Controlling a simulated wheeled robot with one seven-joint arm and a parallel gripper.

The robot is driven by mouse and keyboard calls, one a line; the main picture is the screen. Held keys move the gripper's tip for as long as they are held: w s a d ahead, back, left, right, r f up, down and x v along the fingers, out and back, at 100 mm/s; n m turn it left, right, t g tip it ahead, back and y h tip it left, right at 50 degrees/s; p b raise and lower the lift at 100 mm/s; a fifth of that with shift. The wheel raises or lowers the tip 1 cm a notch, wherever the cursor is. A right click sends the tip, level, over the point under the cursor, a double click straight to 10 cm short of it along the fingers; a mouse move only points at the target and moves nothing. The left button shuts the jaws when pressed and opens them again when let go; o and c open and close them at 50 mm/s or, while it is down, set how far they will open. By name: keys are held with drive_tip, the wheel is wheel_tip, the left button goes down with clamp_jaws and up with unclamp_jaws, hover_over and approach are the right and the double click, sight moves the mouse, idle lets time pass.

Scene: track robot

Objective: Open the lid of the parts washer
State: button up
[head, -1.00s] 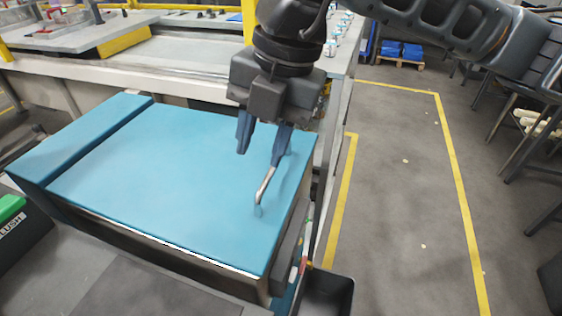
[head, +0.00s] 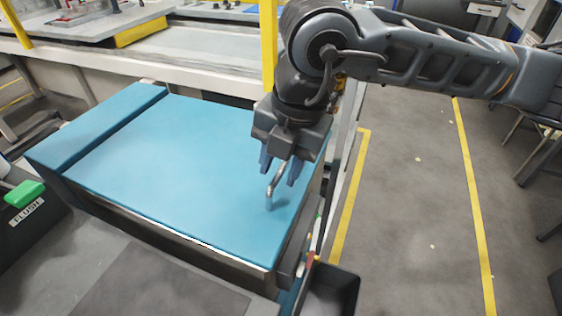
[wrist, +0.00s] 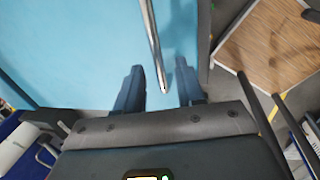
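The blue lid (head: 185,165) of the parts washer lies flat and closed. A metal bar handle (head: 272,190) rises from the lid's right side. My gripper (head: 279,174) is over that side with its two dark blue fingers pointing down, apart from each other. In the wrist view, the handle (wrist: 151,40) runs down the picture and its end lies between the open fingers (wrist: 159,72). I cannot tell whether a finger touches it. In the head view, the handle's far end is partly hidden by the fingers.
A blue strip (head: 95,130) borders the lid on the left. A dark box (head: 40,220) with a green FLUSH button (head: 25,194) stands at left. A black bin (head: 330,290) is below the washer's right front. Open floor lies to the right.

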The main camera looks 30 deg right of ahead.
clamp_jaws()
idle(0.6)
